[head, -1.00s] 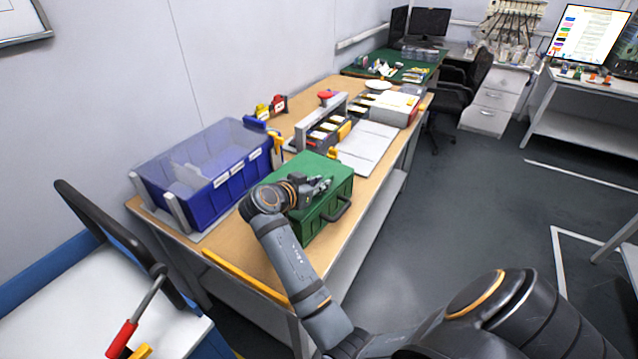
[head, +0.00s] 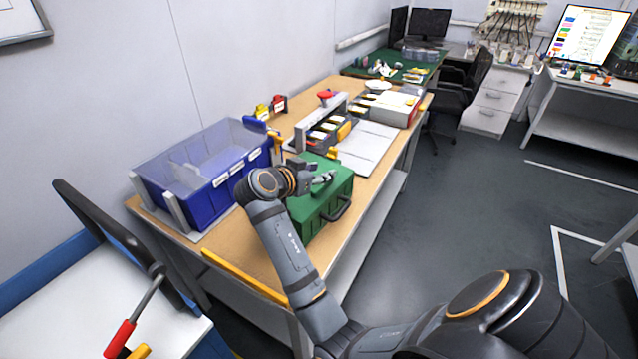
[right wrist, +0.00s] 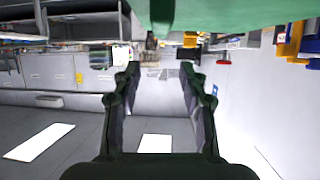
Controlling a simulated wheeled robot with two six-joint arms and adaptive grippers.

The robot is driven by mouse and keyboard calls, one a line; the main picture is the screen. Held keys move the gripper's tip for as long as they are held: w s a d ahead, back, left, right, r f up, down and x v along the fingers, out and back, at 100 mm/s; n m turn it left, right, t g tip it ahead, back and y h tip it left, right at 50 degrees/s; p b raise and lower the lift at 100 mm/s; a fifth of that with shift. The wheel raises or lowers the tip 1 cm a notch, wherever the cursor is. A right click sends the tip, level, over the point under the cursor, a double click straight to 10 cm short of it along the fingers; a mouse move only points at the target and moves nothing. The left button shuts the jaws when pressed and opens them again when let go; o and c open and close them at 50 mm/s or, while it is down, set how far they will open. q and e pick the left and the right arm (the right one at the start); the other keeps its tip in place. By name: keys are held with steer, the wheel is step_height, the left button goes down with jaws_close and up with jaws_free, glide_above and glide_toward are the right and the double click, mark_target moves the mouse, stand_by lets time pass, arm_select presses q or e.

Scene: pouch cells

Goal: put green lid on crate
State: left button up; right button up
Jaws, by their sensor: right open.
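The green crate (head: 318,218) stands on the near part of the wooden bench, with a dark handle on its front. The green lid (head: 312,160) covers its top and looks flat; I cannot tell how closely it is seated. A raised green bar (head: 322,188) shows on the lid. My right gripper (head: 328,178) is just above the lid. In the right wrist view my right gripper (right wrist: 160,78) is open with nothing between its fingers. The green surface (right wrist: 240,12) and a green bar show at that view's top edge. My left gripper is out of view.
A blue bin (head: 215,185) with clear dividers stands left of the crate. A grey rack (head: 320,125) and a white board (head: 368,147) lie behind it. A yellow strip (head: 245,277) marks the bench's near edge.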

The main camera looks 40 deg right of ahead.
step_height(320, 180, up, 6)
steer(key=shift+f, duration=0.15)
stand_by(0.7)
